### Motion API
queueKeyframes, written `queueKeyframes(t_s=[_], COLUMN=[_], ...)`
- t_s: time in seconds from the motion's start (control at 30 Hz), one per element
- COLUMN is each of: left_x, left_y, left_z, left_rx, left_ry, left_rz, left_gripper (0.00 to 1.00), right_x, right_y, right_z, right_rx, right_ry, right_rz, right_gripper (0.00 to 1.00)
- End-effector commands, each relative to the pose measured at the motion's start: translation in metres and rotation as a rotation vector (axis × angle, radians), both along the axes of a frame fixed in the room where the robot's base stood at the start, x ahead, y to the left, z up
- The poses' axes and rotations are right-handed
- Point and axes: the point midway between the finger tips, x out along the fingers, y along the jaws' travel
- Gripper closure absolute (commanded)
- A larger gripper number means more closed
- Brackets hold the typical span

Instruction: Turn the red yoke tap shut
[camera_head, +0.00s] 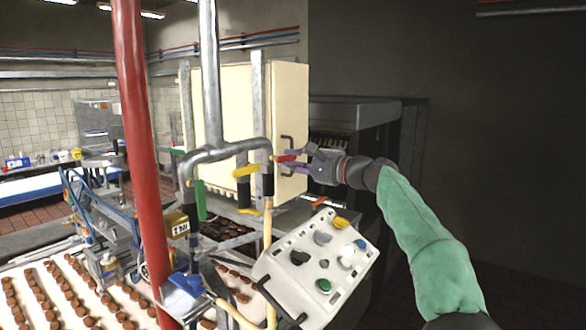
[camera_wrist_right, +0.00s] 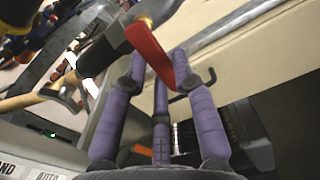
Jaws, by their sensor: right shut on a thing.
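The red tap handle (camera_head: 287,158) sticks out to the right from the grey yoke pipe (camera_head: 232,150), beside the cream cabinet. My right gripper (camera_head: 285,163) has its purple fingers at this handle. In the right wrist view the red handle (camera_wrist_right: 150,48) runs down from a black-and-brass fitting, its free end between the fingertips of the right gripper (camera_wrist_right: 158,68). The gripper is shut on the handle. The exact finger contact is hard to see in the head view. My left gripper is out of view.
Yellow levers (camera_head: 246,171) and a green lever (camera_head: 201,200) hang on the same pipework. A tilted control panel (camera_head: 318,258) stands below the gripper. A thick red post (camera_head: 138,130) stands left. A conveyor with brown pieces (camera_head: 75,295) lies lower left. Dark open room lies right.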

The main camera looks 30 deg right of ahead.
Motion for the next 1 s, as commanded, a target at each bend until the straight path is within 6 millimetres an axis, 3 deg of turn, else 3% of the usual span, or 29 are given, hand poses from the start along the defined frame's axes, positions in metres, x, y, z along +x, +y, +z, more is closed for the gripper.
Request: queueKeyframes(t_s=[0.77,0.8,0.83,0.87,1.0], left_x=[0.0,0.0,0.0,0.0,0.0], left_y=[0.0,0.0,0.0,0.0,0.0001], left_z=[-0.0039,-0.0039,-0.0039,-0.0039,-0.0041], left_rx=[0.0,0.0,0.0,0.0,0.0], left_ry=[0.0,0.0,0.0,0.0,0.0], left_rz=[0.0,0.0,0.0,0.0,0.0], left_gripper=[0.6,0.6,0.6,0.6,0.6], right_x=[0.0004,0.0004,0.0003,0.0003,0.0002], right_y=[-0.0003,-0.0003,-0.0003,-0.0003,-0.0003], right_z=[0.0037,0.0038,0.0038,0.0038,0.0038], right_rx=[-0.09,-0.09,-0.09,-0.09,-0.089], right_ry=[-0.037,-0.037,-0.037,-0.037,-0.037], right_rz=[0.0,0.0,0.0,0.0,0.0], right_gripper=[1.0,0.62,0.53,0.48,0.48])
